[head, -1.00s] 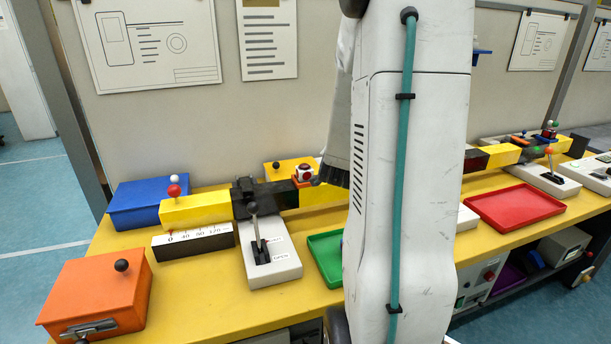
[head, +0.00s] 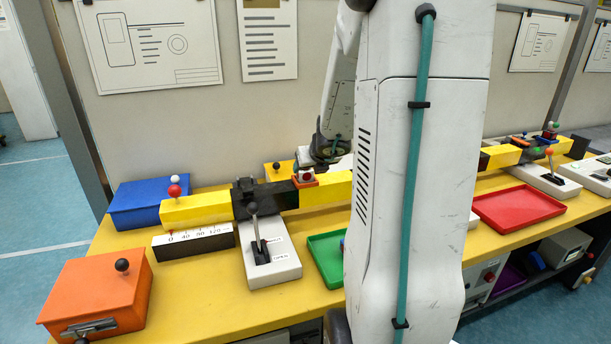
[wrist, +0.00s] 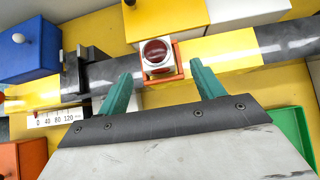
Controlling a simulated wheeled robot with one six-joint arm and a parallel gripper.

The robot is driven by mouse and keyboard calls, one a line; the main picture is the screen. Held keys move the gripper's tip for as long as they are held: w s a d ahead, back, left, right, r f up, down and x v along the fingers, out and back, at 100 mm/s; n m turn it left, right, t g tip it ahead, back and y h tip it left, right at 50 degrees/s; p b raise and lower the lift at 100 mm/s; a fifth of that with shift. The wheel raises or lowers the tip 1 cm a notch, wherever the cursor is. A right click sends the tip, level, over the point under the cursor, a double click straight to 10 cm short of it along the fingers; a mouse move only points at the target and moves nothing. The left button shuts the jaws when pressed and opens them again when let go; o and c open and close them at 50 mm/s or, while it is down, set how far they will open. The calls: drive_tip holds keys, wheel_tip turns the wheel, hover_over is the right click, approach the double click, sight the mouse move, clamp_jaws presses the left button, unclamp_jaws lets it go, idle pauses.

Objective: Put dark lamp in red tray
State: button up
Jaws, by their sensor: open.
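The lamp is a white block with an unlit dark red dome (wrist: 157,52). It sits in a small orange holder on the yellow and dark beam, and it also shows in the head view (head: 305,174). My gripper (wrist: 161,71) is open, with its teal fingers apart and their tips to either side of the holder's near edge. Nothing is between the fingers; whether they touch the holder is unclear. The red tray (head: 520,207) lies empty on the bench, right of my column.
A green tray (head: 325,262) is partly hidden behind my column. A lever box (head: 268,262), a blue box (head: 150,203) and an orange box (head: 97,296) stand at left. Another lever box (head: 545,178) and small coloured parts stand beyond the red tray.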

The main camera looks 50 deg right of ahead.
sight(307, 170)
drive_tip(key=shift+x, duration=2.7)
drive_tip(key=shift+r, duration=0.15)
drive_tip(key=c, duration=1.2)
drive_tip(key=shift+c, duration=0.3)
drive_tip(key=shift+r, duration=0.15)
